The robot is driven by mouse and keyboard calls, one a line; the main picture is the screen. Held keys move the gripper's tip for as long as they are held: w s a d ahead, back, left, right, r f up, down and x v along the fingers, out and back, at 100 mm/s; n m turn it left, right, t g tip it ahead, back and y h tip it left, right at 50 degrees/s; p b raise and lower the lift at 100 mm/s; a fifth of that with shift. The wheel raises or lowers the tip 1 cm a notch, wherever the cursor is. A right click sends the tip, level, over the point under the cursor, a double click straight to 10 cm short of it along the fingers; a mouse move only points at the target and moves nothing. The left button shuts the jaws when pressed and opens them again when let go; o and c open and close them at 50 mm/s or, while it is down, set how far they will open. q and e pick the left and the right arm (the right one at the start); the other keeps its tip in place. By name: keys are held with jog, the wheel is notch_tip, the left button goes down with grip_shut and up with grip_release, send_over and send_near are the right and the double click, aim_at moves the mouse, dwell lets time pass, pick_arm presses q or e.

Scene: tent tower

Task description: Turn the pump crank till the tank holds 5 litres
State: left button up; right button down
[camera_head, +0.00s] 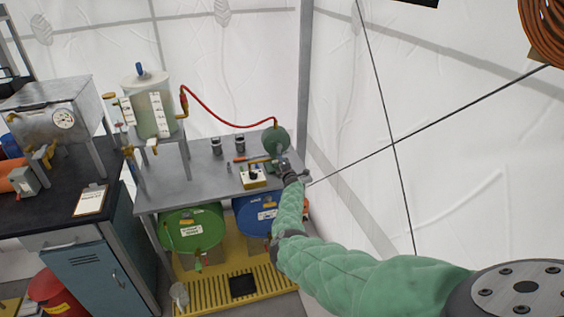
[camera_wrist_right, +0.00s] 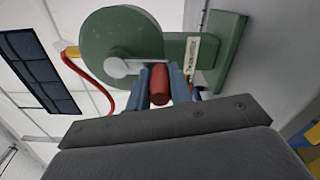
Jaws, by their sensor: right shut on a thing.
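The green pump (camera_head: 276,139) stands at the right end of the grey bench. In the right wrist view its round green housing (camera_wrist_right: 112,38) fills the top, with a grey crank arm (camera_wrist_right: 124,67) at the hub. My right gripper (camera_wrist_right: 160,88) is shut on the red crank handle (camera_wrist_right: 158,84). In the head view the gripper (camera_head: 283,167) is small and hides the handle. The translucent tank (camera_head: 149,103) with white scale strips stands on a raised stand at left. Its level cannot be read. A red hose (camera_head: 225,116) joins tank and pump. My left gripper is not in view.
Two dark cups (camera_head: 216,146) and a small yellow box with a black knob (camera_head: 253,178) sit on the bench. Green (camera_head: 192,229) and blue (camera_head: 257,214) drums lie below it. A metal box with a dial (camera_head: 48,112) stands at left.

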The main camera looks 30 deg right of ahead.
jog(key=shift+f, duration=0.2)
jog(key=c, duration=1.3)
grip_release()
jog(key=shift+o, duration=0.2)
jog(key=shift+r, duration=0.1)
jog(key=shift+s, duration=0.1)
jog(key=shift+s+a, duration=0.15)
jog(key=shift+s, duration=0.3)
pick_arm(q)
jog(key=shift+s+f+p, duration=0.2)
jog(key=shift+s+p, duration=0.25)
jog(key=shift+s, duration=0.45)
pick_arm(e)
jog(key=v, duration=0.6)
jog(key=shift+s, duration=0.35)
